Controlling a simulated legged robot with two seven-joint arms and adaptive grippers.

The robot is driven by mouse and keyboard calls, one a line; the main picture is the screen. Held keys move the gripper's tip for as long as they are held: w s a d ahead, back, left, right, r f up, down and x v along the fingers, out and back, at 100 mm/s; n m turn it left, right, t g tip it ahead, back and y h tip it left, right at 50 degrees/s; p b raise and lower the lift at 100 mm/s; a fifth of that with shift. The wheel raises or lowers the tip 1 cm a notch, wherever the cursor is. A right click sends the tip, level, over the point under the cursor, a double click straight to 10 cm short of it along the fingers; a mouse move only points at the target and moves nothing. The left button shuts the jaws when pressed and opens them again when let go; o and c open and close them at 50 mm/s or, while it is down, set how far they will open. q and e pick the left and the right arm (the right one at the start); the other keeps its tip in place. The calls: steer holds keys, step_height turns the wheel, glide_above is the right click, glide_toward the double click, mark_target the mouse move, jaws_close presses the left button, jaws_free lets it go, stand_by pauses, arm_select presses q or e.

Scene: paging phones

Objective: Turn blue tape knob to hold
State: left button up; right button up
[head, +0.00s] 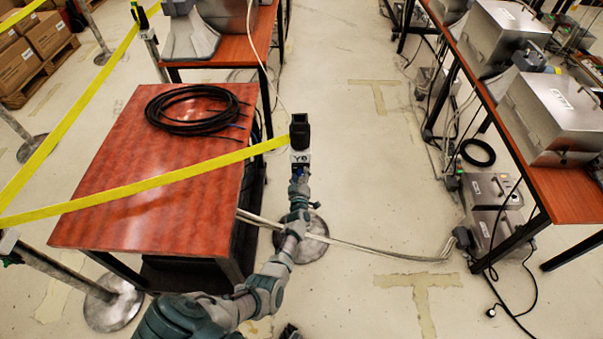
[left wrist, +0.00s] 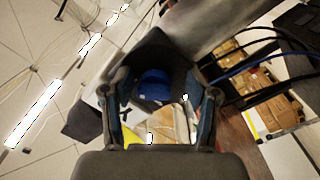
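A barrier post with a black head (head: 299,131) and a white lettered label stands beside the red-brown table. A yellow tape (head: 150,188) runs from its head to the left. My left gripper (head: 299,180) is raised just below the label, at the near side of the post head. In the left wrist view, a blue knob (left wrist: 153,86) sits in a dark housing, framed between the two fingers of my left gripper (left wrist: 158,112). The fingers are spread, with visible room on both sides of the knob. I cannot tell whether they touch the housing. My right gripper does not clearly show.
A red-brown table (head: 190,225) with a black cable coil (head: 192,108) stands left of my arm. Another table (head: 575,195) with metal boxes is at the right, with grey units (head: 490,190) beneath. A pale cable (head: 390,254) crosses the floor. The middle aisle is mostly clear.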

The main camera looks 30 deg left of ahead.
arm_select(q)
steer(key=shift+r, duration=0.1)
stand_by(0.3)
steer(key=shift+s+d, duration=0.35)
steer(key=shift+d, duration=0.05)
steer(key=v, duration=1.1)
steer(key=shift+a, duration=0.2)
steer(key=shift+f, duration=0.2)
